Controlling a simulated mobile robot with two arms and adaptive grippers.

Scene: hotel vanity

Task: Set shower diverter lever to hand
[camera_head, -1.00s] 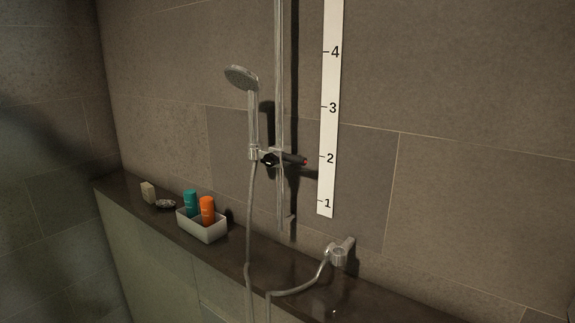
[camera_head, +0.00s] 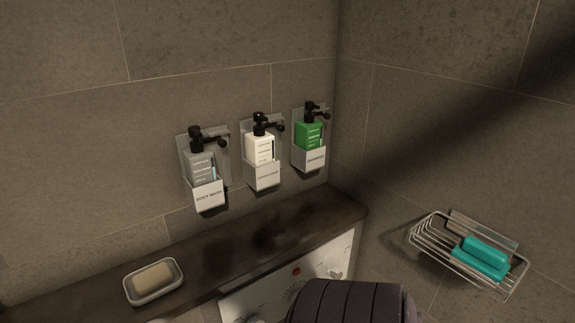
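A pale control panel (camera_head: 268,292) shows below the dark ledge at the bottom centre of the head view. It bears a red round spot (camera_head: 296,271), faint dial-like markings and a small pale metal fitting (camera_head: 335,273) near its right end. Another pale fitting is cut by the bottom edge. I cannot tell which fitting is the diverter lever or read its setting. A dark, banded, rounded shape (camera_head: 350,303) hides the lower right of the panel. Neither of my grippers is visible.
Three wall dispensers hang above the ledge (camera_head: 225,245): grey (camera_head: 201,168), white (camera_head: 260,147) and green (camera_head: 309,134). A soap dish (camera_head: 154,294) sits on the ledge at left. A wire basket (camera_head: 425,238) with teal items (camera_head: 482,256) hangs on the right wall.

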